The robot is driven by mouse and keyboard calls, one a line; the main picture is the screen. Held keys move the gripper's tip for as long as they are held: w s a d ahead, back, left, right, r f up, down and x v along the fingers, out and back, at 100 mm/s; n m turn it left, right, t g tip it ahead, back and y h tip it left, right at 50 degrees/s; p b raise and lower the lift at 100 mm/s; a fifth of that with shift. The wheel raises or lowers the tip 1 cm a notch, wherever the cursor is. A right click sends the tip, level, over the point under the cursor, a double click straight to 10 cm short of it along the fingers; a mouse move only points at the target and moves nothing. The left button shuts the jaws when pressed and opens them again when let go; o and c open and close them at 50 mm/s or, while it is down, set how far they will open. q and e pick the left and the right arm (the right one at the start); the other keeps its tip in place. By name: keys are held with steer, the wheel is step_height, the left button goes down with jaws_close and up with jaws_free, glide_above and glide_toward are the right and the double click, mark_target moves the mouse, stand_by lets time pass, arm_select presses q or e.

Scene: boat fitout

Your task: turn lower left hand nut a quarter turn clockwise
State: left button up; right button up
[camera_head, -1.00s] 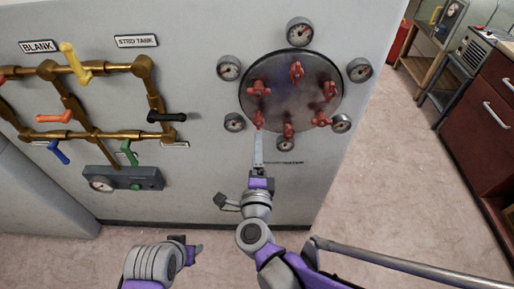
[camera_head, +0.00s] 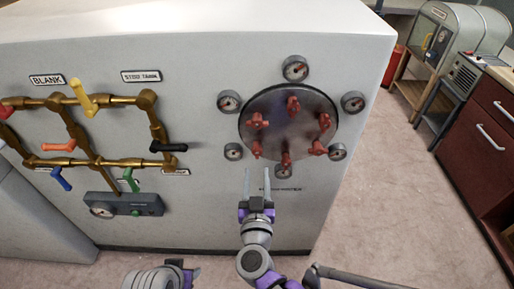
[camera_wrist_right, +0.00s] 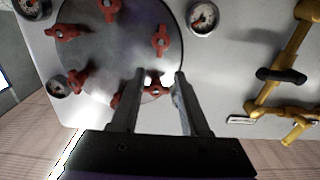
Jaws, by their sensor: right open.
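The round metal plate (camera_head: 300,128) on the grey panel carries several red nuts. The lower left nut (camera_head: 257,148) sits at the plate's lower left edge. My right gripper (camera_head: 258,172) is open and empty just below this nut, fingers pointing up toward it. The right wrist view looks upside down. There the lower left nut (camera_wrist_right: 160,40) appears just beyond the open fingertips (camera_wrist_right: 160,73), in line with the gap; the upper left nut (camera_wrist_right: 152,80) shows between the fingers. No contact is visible. My left gripper (camera_head: 187,274) is low in the head view, its jaws unclear.
Several gauges ring the plate; one gauge (camera_head: 233,151) is close left of the lower left nut. Brass pipes (camera_head: 110,100) with coloured levers and a small grey gauge box (camera_head: 125,204) are on the panel's left. Open floor (camera_head: 400,190) lies to the right.

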mark_target(257, 148)
steer(key=w, duration=1)
steer(key=shift+w+p, duration=0.15)
steer(key=shift+p, duration=0.2)
jaws_close()
